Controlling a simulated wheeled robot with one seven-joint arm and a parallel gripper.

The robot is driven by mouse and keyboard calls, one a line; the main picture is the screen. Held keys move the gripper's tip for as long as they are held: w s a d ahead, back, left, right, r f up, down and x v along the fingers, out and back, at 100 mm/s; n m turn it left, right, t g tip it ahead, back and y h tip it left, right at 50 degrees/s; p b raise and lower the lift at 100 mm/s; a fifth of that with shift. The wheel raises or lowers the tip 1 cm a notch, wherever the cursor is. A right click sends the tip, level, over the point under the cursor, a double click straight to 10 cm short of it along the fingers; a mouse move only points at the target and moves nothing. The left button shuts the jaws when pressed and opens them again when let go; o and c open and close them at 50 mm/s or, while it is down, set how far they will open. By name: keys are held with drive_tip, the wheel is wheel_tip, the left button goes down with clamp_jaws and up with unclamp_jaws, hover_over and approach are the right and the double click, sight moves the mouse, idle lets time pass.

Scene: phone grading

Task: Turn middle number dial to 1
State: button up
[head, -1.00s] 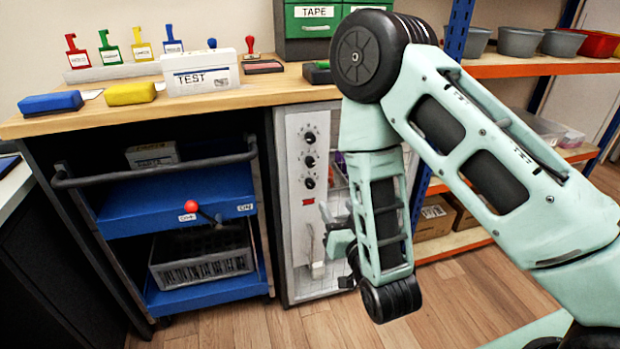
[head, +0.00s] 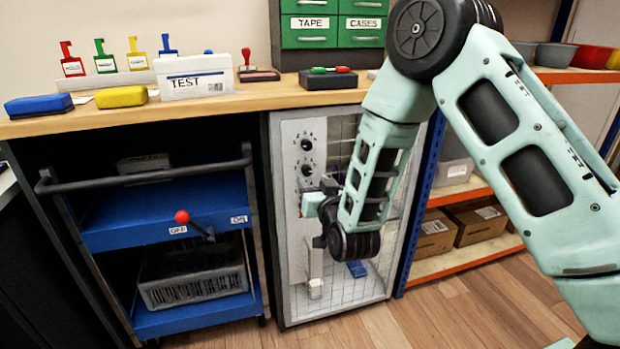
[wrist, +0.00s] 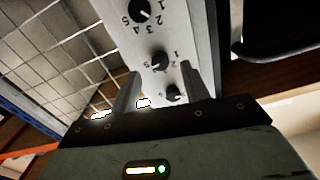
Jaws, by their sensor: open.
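A pale control panel (head: 309,132) on the wire-fronted cabinet carries a column of black number dials. In the head view, the top dial (head: 306,144) and the middle dial (head: 307,169) show; my gripper (head: 316,198) hides the place of the lowest. In the wrist view the printed numbers look upside down, and the middle dial (wrist: 158,60) sits between a nearer dial (wrist: 140,11) and a farther dial (wrist: 174,93). My gripper (wrist: 158,84) is open and empty, its fingers pointing at the panel. The middle dial's exact setting is too small to read.
A blue trolley (head: 160,213) with a red-knobbed lever (head: 182,217) stands left of the cabinet. The wooden worktop (head: 240,103) overhangs above the panel. Wire mesh (wrist: 60,50) lies beside the panel. Orange-edged shelves (head: 465,258) stand at the right.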

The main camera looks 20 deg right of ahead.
sight(308, 173)
drive_tip(key=shift+w, duration=1.85)
drive_tip(key=c, duration=1)
